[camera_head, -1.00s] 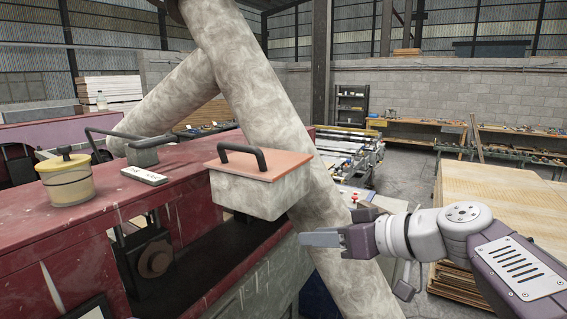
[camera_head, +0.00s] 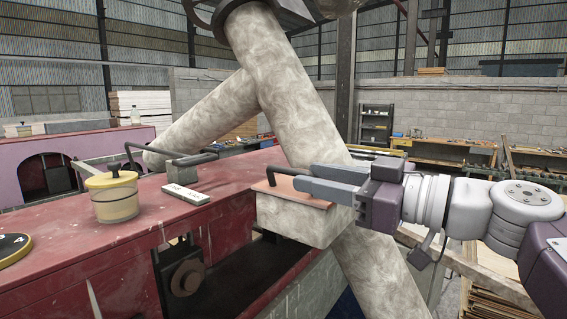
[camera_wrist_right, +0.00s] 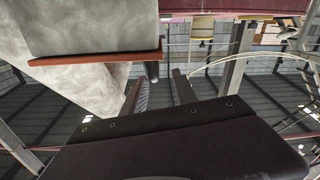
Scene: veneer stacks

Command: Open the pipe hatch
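The pipe hatch is a mottled grey box (camera_head: 290,222) with an orange lid (camera_head: 292,190) on the leaning pipe (camera_head: 290,100). A black handle (camera_head: 271,170) stands on the lid, which lies flat on the box. My right gripper (camera_head: 303,178) comes in from the right over the lid, its two grey fingers apart and their tips near the handle, partly hiding it. In the right wrist view the fingers (camera_wrist_right: 158,88) are apart, with a dark handle end (camera_wrist_right: 152,72) showing between them beside the orange lid edge (camera_wrist_right: 100,58). I cannot tell if they touch it. My left gripper is out of view.
A red machine top (camera_head: 60,230) carries a yellow-lidded jar (camera_head: 114,200), a white label block (camera_head: 186,194) and a grey part with a bar handle (camera_head: 180,165). A round gauge (camera_head: 12,248) lies at left. Wood sheets (camera_head: 490,295) are stacked at lower right.

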